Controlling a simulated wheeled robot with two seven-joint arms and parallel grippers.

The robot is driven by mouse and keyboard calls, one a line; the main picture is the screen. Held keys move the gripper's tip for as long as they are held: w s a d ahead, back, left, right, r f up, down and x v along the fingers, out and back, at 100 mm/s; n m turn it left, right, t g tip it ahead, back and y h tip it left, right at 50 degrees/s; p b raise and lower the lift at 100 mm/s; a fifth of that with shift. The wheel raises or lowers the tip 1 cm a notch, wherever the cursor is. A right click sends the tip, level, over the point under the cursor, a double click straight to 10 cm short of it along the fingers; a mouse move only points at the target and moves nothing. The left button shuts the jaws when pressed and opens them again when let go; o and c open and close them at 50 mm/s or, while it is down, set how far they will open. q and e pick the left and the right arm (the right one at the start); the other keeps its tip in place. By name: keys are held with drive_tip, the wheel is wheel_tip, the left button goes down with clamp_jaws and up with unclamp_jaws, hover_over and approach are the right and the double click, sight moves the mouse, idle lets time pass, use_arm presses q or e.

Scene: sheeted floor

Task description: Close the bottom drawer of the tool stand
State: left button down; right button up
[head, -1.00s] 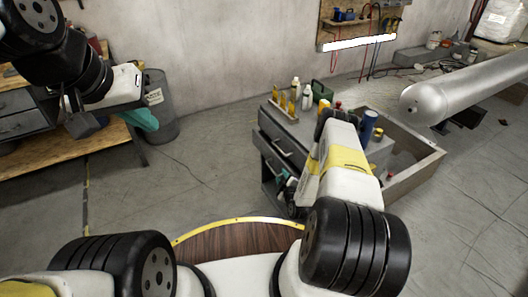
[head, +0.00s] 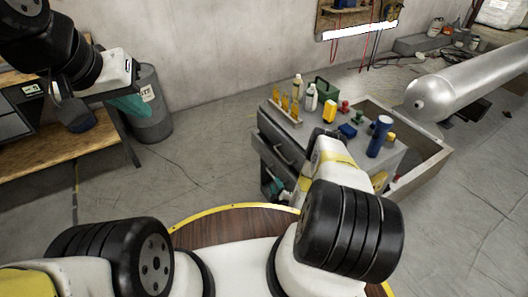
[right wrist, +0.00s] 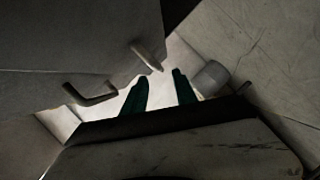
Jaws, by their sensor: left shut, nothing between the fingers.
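The grey tool stand (head: 345,155) is right of centre in the head view, its drawer side facing left. One drawer front (head: 276,152) juts out below the stand's top; how far the bottom drawer is out is hidden. My right arm reaches down in front of the stand. My right gripper (head: 273,187) is low beside the drawer side, partly hidden. In the right wrist view its two teal fingers (right wrist: 160,76) are apart with nothing seen between them, near a grey panel with a handle (right wrist: 90,96). My left gripper (head: 130,106) is shut at the upper left, away from the stand.
Bottles (head: 298,88), a blue can (head: 380,136) and small items stand on the stand. A workbench (head: 70,150) and grey bin (head: 150,110) are at left. A metal cylinder (head: 470,85) lies at right. Floor between bench and stand is clear.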

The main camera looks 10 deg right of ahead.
sight(273, 178)
drive_tip(key=x, duration=0.7)
drive_tip(key=shift+w, duration=0.25)
clamp_jaws()
drive_tip(key=shift+d, duration=0.1)
idle(1.0)
